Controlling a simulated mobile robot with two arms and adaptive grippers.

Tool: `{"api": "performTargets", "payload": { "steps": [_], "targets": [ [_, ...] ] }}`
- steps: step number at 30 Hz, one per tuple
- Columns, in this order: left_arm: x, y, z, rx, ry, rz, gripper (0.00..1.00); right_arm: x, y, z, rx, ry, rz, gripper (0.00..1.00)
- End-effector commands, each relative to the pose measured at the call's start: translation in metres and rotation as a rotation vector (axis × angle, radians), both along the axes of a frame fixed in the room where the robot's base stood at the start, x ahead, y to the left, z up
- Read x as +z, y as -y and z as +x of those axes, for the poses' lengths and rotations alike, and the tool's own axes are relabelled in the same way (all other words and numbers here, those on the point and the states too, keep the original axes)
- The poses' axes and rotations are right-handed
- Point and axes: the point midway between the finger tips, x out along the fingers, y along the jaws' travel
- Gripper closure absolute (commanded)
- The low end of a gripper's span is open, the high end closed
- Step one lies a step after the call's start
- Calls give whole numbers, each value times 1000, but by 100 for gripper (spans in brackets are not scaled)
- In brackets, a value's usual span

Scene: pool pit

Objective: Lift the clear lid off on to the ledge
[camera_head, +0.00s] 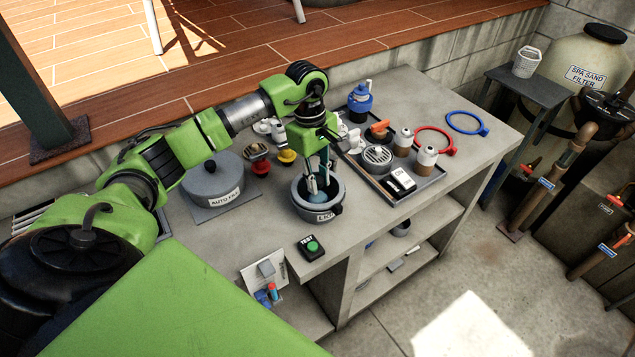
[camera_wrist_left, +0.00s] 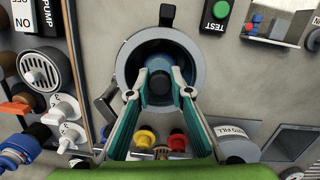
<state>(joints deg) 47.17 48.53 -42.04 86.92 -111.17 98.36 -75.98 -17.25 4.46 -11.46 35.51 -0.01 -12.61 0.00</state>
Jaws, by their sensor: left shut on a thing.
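A grey round pot (camera_head: 333,208), with a label starting "LI", stands on the worktop; its rim also shows in the wrist view (camera_wrist_left: 198,52). A bluish dome-like piece sits inside its mouth (camera_wrist_left: 158,63); I take it for the clear lid, though its edge is hard to make out. My left gripper (camera_head: 318,190) points down into the pot, its fingers on either side of the bluish piece and shut on it, as the wrist view also shows (camera_wrist_left: 160,88). The fingertips partly hide the piece. My right gripper is not in view.
The grey worktop (camera_head: 225,235) has a lidded pot labelled "AUTO FILL" (camera_head: 213,179) to the left and a crowded dark tray (camera_head: 422,187) to the right. A green TEST button (camera_head: 312,245) lies in front. The tiled deck (camera_head: 240,45) rises behind.

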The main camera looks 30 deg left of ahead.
Motion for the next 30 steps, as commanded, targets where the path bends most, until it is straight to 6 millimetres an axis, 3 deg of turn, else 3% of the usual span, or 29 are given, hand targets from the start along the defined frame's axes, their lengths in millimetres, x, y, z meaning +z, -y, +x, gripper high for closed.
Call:
{"api": "performTargets", "payload": {
  "steps": [1, 4, 10, 18, 24, 30],
  "targets": [
    [-7, 1, -3, -2, -12, 4, 100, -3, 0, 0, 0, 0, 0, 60],
    [-3, 1, -3, -1, -12, 2, 100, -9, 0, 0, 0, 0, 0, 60],
    [22, 0, -1, -1, -3, 3, 100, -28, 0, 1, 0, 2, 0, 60],
    [85, 22, -48, -5, 2, 4, 100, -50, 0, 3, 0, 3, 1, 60],
    [104, 41, -91, -5, -2, 4, 100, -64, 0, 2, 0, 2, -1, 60],
    [121, 54, -118, -1, -1, 2, 100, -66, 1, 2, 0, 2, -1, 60]
  ]
}}
